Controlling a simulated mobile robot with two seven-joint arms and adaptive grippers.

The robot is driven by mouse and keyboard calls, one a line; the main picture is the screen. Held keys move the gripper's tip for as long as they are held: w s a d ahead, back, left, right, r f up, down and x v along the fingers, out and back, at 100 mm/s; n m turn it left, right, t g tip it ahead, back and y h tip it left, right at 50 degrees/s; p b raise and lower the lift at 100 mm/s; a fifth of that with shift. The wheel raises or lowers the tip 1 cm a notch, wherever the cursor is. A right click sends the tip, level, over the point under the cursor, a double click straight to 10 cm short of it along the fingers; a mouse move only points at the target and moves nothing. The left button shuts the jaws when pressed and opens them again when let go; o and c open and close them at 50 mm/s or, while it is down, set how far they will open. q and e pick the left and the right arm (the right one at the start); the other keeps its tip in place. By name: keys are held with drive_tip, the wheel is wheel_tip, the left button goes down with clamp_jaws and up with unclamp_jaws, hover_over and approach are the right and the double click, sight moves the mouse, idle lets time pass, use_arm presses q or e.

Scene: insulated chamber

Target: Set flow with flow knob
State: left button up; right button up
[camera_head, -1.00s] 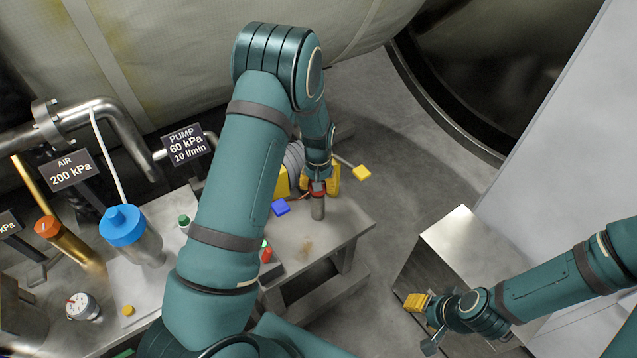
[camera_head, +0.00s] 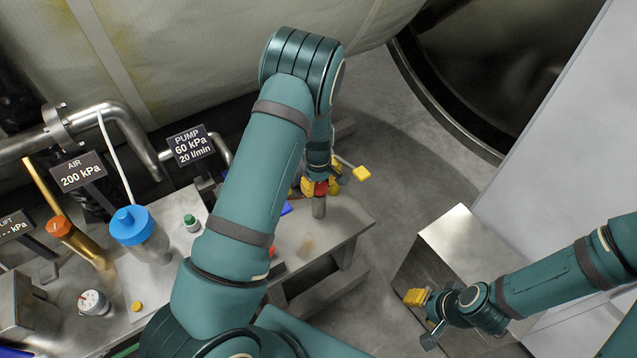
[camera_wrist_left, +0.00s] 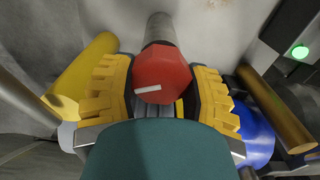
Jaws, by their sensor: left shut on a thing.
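The flow knob is a red faceted knob (camera_wrist_left: 163,75) with a white pointer mark, on a grey metal stem; in the left wrist view it sits between the yellow fingers of my left gripper (camera_wrist_left: 165,92). In the head view the red knob (camera_head: 320,188) shows at the tip of my left arm, above the bench, with my left gripper (camera_head: 322,184) shut on it. The pump sign (camera_head: 190,146) reads 60 kPa and 20 l/min. My right gripper (camera_head: 416,298) is at the lower right, away from the knob; its finger gap is not clear.
A blue-capped cylinder (camera_head: 134,228), a brass cylinder with an orange cap (camera_head: 78,242) and a round gauge (camera_head: 94,302) stand on the left. The air sign (camera_head: 78,172) reads 200 kPa. A metal box (camera_head: 462,245) stands at the right, with grey floor between.

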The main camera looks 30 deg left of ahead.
use_arm(q)
drive_tip(key=shift+n, duration=0.5)
drive_tip(key=o, duration=1.2)
drive_tip(key=shift+r, duration=0.1)
wheel_tip(320, 180, up, 12)
